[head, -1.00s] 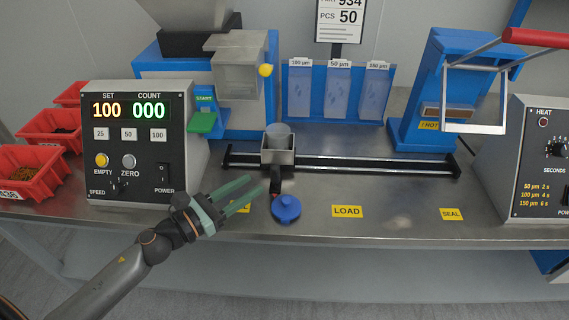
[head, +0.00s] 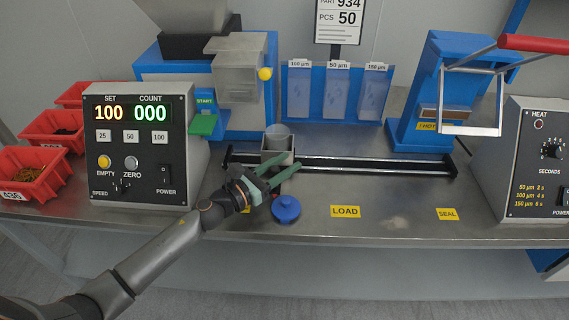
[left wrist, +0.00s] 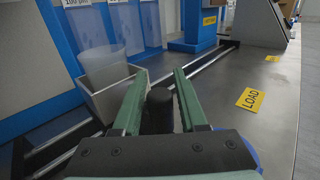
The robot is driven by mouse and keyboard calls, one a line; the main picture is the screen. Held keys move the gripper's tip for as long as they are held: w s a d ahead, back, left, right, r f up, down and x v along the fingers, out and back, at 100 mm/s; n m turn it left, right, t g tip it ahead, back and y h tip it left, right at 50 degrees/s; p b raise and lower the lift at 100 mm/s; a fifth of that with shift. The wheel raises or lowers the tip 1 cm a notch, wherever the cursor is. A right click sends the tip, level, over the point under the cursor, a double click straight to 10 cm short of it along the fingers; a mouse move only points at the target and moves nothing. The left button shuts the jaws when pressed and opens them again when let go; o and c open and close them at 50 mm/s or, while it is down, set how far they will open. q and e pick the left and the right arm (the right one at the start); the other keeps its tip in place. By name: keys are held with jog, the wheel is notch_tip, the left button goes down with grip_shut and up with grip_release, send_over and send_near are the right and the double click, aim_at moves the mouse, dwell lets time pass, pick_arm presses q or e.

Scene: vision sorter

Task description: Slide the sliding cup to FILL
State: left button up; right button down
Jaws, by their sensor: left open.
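The sliding cup, a translucent cup (head: 277,134) in a grey holder (head: 290,157), sits near the left end of the rail (head: 370,164). It also shows in the left wrist view (left wrist: 103,66). My left gripper (head: 298,172) is open just in front of the holder, its green fingers pointing at it. In the left wrist view a black handle (left wrist: 159,108) stands between the two fingers; I cannot tell whether they touch it. A yellow label (head: 247,210) behind my left gripper is mostly hidden and unreadable. My right gripper does not show.
A blue knobbed object (head: 286,209) stands close in front of my left gripper. LOAD (head: 345,211) and SEAL (head: 447,214) labels lie to the right. The control box (head: 140,145) is at left. The rail's right part is clear.

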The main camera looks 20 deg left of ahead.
pick_arm(q)
grip_shut()
dwell(1.4)
